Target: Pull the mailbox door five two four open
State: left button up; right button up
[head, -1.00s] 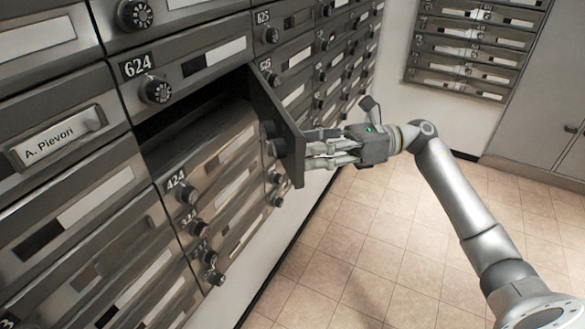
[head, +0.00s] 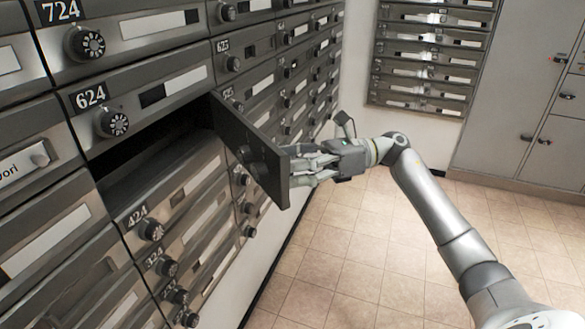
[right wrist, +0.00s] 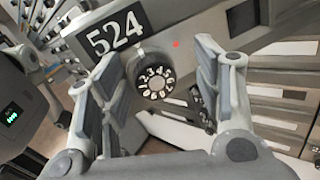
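The door of mailbox 524 (head: 245,145) stands swung out to the right in the head view, its inner face towards me. Its dark compartment (head: 150,165) is uncovered between 624 and 424. My right gripper (head: 303,165) is at the outer side of the door, near its free edge. In the right wrist view the 524 label (right wrist: 115,33) and the round number dial (right wrist: 153,82) face the gripper. The fingers of the right gripper (right wrist: 160,68) are spread on both sides of the dial. I cannot tell whether they touch it. My left gripper is out of view.
Closed mailboxes 624 (head: 112,122) and 424 (head: 150,230) lie above and below the opening, their dials sticking out. Another mailbox bank (head: 425,60) and grey cabinets (head: 520,110) stand at the back. The tiled floor (head: 350,240) is clear.

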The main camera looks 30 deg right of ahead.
jog(key=v, duration=1.1)
jog(key=shift+d, duration=0.4)
jog(key=shift+f, duration=0.15)
